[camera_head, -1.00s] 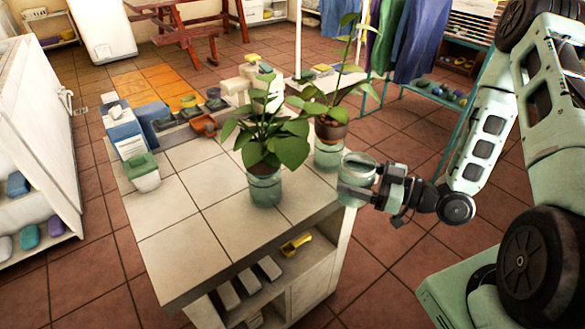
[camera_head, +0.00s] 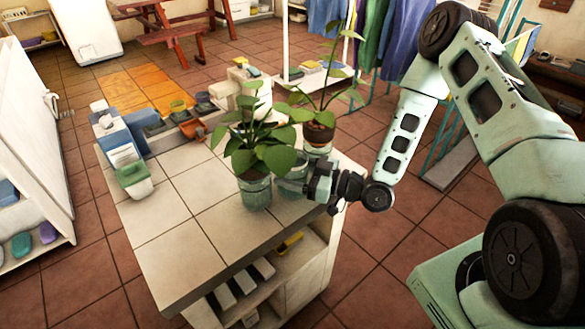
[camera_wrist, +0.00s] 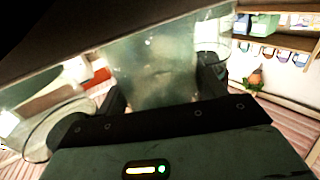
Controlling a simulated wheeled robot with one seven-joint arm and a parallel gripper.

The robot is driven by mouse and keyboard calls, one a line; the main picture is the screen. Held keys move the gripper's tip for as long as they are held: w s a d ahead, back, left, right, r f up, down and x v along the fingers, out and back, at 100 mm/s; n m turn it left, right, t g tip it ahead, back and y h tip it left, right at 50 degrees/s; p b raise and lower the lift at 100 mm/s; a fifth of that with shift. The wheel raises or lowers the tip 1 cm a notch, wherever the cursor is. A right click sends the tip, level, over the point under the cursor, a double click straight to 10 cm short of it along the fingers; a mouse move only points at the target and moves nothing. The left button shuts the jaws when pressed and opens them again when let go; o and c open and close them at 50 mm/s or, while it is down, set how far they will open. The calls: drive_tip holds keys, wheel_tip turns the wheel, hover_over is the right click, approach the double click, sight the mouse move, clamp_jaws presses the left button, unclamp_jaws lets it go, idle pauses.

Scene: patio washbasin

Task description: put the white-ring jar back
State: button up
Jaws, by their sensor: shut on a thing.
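My gripper (camera_head: 310,184) is shut on a greenish clear glass jar (camera_head: 290,182) at the right edge of the tiled counter (camera_head: 178,240). In the wrist view the jar (camera_wrist: 152,70) fills the space between the dark fingers. I cannot make out a white ring on it, and its base is partly hidden. A leafy plant stands in a similar glass jar (camera_head: 255,193) just left of the held jar. A second potted plant sits in another glass jar (camera_head: 317,150) behind it. The gaps between the jars look small, and I cannot tell whether they touch.
The counter's front and middle tiles are clear. A green-and-white container (camera_head: 134,180) and a blue box (camera_head: 118,140) stand at its left edge. Plant leaves (camera_head: 268,150) hang close to my gripper. A shelf below holds a yellow scoop (camera_head: 290,242).

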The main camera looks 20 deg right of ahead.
drive_tip(key=shift+f, duration=0.1)
drive_tip(key=o, duration=1.1)
